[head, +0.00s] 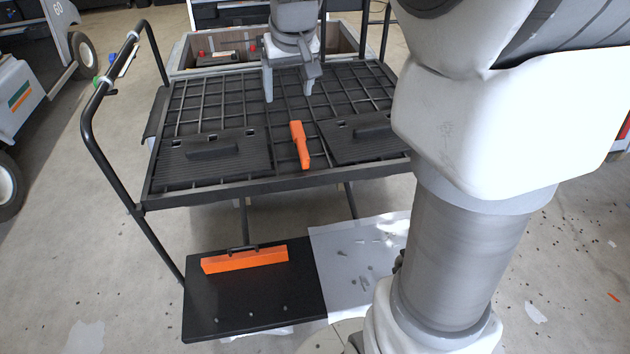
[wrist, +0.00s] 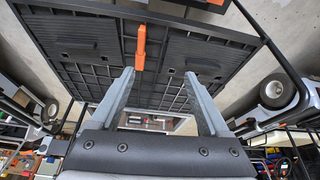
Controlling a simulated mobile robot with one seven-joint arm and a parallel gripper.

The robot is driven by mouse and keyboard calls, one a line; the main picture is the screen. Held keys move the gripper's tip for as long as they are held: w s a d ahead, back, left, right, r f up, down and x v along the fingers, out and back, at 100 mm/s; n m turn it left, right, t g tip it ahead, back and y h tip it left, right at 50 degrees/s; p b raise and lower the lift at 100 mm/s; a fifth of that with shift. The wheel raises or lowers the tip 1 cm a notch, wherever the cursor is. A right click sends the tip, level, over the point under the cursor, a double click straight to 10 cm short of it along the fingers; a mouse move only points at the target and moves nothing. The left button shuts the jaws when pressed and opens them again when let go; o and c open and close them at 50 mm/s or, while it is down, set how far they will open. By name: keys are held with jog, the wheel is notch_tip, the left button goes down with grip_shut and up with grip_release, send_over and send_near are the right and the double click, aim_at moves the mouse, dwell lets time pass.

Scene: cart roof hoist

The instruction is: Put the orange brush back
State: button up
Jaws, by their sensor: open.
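An orange tool with a narrow handle (head: 300,145), which looks like the brush, lies on the black grid roof of the cart (head: 218,92), between two dark ribbed panels. It also shows in the wrist view (wrist: 140,48), ahead of the fingers. A second orange piece, a long bar (head: 244,261) with a black handle behind it, lies on the dark lower shelf (head: 210,305). I cannot tell for certain which is the brush. My gripper (head: 288,95) is open and empty over the far part of the grid, apart from both; its fingers show in the wrist view (wrist: 159,75).
The left ribbed panel (head: 175,162) and the right one (head: 340,148) each carry a raised black handle. Black tube rails (head: 88,130) rise at the cart's sides. An open box (head: 180,60) with small red items stands behind. A pale sheet (head: 335,245) lies beside the shelf.

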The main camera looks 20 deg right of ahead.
jog(key=s+a, duration=0.2)
jog(key=s, duration=1)
jog(key=s+a+n+t, duration=0.1)
jog(key=s+a, duration=0.2)
jog(key=s, duration=0.9)
jog(key=shift+s+f, duration=0.25)
jog(key=shift+f, duration=0.05)
notch_tip(320, 180, up, 13)
jog(key=p, duration=1.3)
